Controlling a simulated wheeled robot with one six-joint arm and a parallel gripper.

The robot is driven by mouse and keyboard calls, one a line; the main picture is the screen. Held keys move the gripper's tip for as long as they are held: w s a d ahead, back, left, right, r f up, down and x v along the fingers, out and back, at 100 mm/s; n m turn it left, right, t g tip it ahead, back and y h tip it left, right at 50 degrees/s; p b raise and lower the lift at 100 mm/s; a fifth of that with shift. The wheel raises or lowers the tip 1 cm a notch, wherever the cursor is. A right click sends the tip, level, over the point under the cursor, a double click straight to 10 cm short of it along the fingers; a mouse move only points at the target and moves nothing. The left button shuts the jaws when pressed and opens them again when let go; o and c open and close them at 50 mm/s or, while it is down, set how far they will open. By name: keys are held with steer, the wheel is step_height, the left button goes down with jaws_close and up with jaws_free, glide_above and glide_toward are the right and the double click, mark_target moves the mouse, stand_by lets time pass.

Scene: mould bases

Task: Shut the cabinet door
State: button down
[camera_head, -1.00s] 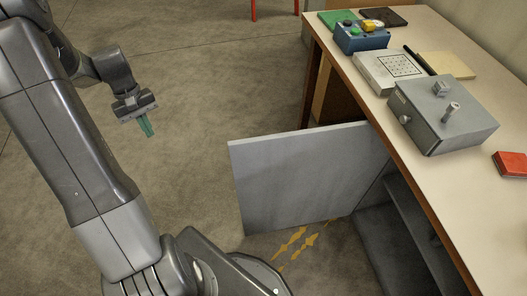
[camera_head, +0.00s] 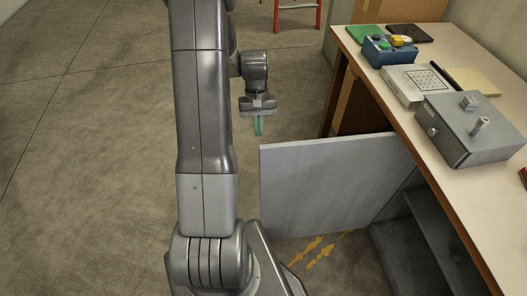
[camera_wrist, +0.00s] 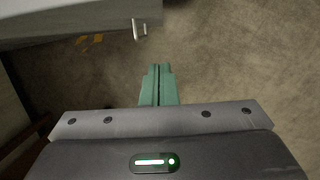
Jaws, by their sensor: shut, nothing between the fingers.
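The grey cabinet door (camera_head: 330,185) stands wide open, jutting left from the cabinet under the table. The open cabinet (camera_head: 420,250) shows dark shelves behind it. My gripper (camera_head: 258,128) has green fingers and is shut and empty. In the head view it appears just beyond the door's free top corner, over the floor, with no contact visible. In the wrist view, the gripper fingers (camera_wrist: 157,70) point at bare floor. The door (camera_wrist: 75,18) fills the upper left there, and its small metal handle (camera_wrist: 139,29) sticks out near its end, apart from the fingers.
The table (camera_head: 405,130) carries a grey metal box (camera_head: 470,130), a white perforated block (camera_head: 415,83) and a blue control box (camera_head: 388,50). A red-legged object (camera_head: 318,14) stands at the back. The floor left of the door is clear, and yellow markings (camera_head: 318,250) lie below it.

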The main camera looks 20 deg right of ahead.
mark_target(261, 153)
steer(key=s+f, duration=0.1)
steer(key=f, duration=0.1)
steer(key=s+a+f+p, duration=0.1)
steer(key=s+f, duration=0.3)
steer(key=shift+s+a, duration=0.1)
steer(key=shift+a, duration=0.15)
steer(key=shift+r, duration=0.1)
